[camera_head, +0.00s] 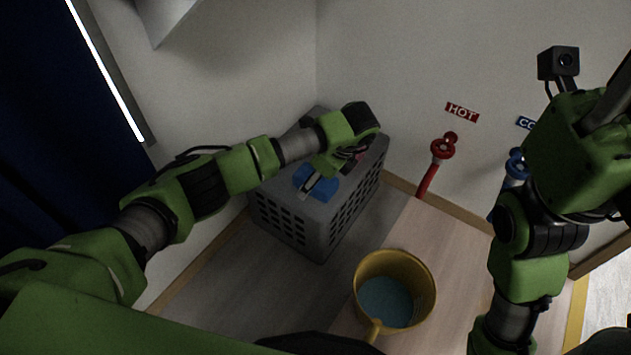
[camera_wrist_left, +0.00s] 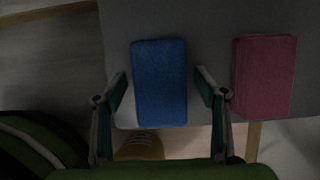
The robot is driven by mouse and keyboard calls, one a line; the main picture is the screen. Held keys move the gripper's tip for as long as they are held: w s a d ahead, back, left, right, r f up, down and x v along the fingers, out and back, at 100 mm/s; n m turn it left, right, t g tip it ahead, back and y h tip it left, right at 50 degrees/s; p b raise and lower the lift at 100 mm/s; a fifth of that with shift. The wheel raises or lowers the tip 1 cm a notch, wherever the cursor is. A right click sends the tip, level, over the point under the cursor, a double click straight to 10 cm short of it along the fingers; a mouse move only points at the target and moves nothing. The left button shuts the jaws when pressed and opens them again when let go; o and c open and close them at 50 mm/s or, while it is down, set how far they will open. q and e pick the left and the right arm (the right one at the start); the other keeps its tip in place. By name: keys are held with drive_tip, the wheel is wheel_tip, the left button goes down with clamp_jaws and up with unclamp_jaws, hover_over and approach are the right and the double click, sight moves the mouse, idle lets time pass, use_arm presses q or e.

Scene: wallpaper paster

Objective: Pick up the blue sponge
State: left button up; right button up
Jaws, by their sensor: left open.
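The blue sponge (camera_head: 318,184) lies on top of the grey perforated crate (camera_head: 320,222), and it also shows in the left wrist view (camera_wrist_left: 160,84). My left gripper (camera_head: 312,184) is over the sponge, partly covering it in the head view. In the left wrist view the open fingers (camera_wrist_left: 162,84) stand on either side of the sponge, with a gap on each side. A red sponge (camera_wrist_left: 264,78) lies to the right of the blue one; in the head view it is mostly hidden behind my gripper. My right arm is at the right; its fingers do not show.
A yellow bucket (camera_head: 361,275) with bluish liquid stands on the floor in front of the crate. A red HOT valve (camera_head: 443,148) and a blue valve (camera_head: 516,164) are by the right wall. A wall adjoins the crate's far side.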

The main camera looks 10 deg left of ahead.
idle(0.3)
use_arm(q)
drive_tip(key=c, duration=1.1)
